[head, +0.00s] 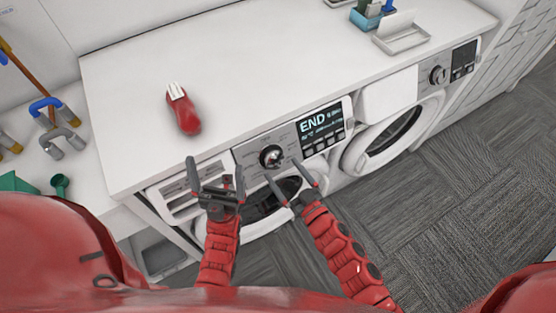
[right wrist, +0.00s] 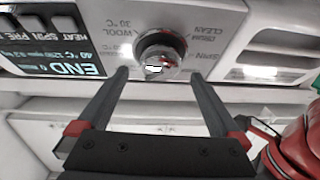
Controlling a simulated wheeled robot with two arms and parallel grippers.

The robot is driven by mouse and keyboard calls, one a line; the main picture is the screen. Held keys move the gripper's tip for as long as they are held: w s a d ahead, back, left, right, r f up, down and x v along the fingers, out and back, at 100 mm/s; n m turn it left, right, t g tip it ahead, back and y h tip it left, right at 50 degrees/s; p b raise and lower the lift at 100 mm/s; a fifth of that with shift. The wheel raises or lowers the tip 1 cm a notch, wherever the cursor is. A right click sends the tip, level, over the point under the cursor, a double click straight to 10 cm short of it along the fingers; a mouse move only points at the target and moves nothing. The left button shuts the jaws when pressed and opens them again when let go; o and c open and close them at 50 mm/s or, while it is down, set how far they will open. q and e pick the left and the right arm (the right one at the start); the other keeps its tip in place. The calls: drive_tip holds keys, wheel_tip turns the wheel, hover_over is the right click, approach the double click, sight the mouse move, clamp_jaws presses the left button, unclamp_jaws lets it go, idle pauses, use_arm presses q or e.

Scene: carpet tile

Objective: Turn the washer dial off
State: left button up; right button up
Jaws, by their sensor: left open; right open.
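The washer dial (head: 270,156) is a round dark and silver knob on the front panel of the nearer washer (head: 248,158), left of its lit display (head: 322,124), which reads END. My right gripper (head: 282,168) is open and empty, with its fingertips just in front of and below the dial. In the right wrist view the dial (right wrist: 160,52) appears between and beyond the two fingertips (right wrist: 159,73), with no clear contact. My left gripper (head: 215,166) is open and empty, in front of the detergent drawer (head: 180,192) to the dial's left.
A red brush (head: 183,112) lies on the white counter (head: 250,70) above. A second machine with its own dial (head: 437,74) stands to the right. A white tray (head: 402,38) and a teal caddy (head: 366,18) sit at the back right. Tools lie on the left shelf.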

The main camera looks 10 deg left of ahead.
sight(277, 163)
drive_tip(key=x, duration=0.2)
drive_tip(key=shift+w+a+r, duration=0.1)
drive_tip(key=shift+w+a, duration=0.1)
drive_tip(key=shift+w, duration=0.05)
drive_tip(key=shift+w+a+f+p, duration=0.2)
drive_tip(key=shift+w+a+p, duration=0.15)
drive_tip(key=shift+w, duration=0.05)
drive_tip(key=c, duration=1.3)
